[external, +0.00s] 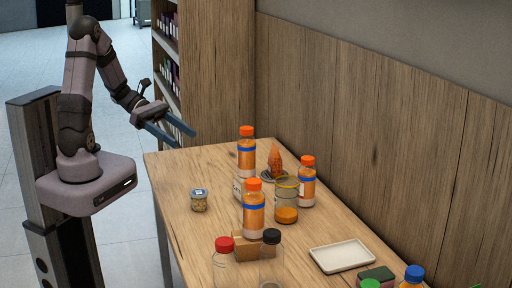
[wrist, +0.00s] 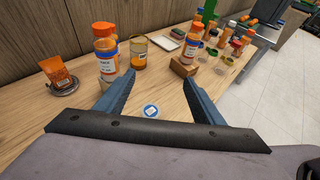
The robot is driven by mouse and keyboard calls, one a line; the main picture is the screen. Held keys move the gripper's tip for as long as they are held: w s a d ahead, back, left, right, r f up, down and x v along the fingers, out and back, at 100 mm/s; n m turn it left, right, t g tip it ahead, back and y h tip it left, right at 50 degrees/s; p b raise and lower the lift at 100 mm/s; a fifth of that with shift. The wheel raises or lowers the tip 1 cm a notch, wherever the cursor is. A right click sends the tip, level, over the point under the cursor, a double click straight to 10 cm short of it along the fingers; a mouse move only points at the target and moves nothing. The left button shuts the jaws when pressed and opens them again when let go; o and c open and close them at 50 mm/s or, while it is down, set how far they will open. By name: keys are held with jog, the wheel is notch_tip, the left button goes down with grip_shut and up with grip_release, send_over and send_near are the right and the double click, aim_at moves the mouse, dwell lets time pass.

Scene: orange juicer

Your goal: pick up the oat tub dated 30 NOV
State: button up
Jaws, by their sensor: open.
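A small clear tub of pale oat-like flakes (external: 199,203) with a blue-and-white lid stands upright near the table's left edge in the external view. In the wrist view, a round white lid with a blue label (wrist: 150,110) shows low between my fingers; its date is too small to read. My gripper (external: 186,140) is open and empty, above the table's far left corner and apart from the tub. In the wrist view, my gripper's two fingers (wrist: 151,71) are spread wide.
Orange bottles (external: 254,215), a glass of orange juice (external: 286,213) and an orange packet (wrist: 58,72) on a saucer stand right of the tub. A wooden block (wrist: 183,67), white tray (external: 341,256) and capped jars are nearer the external camera. Bare table surrounds the tub.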

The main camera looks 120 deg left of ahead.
send_near(194, 190)
jog(key=x, duration=0.4)
jog(key=shift+w+d+r, duration=0.2)
jog(key=shift+w+d, duration=0.1)
jog(key=shift+w, duration=0.15)
jog(key=shift+x, duration=0.75)
jog(key=shift+a+f+p+x, duration=0.15)
jog(key=shift+p+x, duration=0.25)
jog(key=shift+x, duration=1.1)
jog(key=shift+a+f+p+x, duration=0.15)
jog(key=shift+p+x, duration=0.25)
jog(key=shift+x, duration=1.05)
jog(key=shift+s, duration=0.15)
jog(key=c, duration=1)
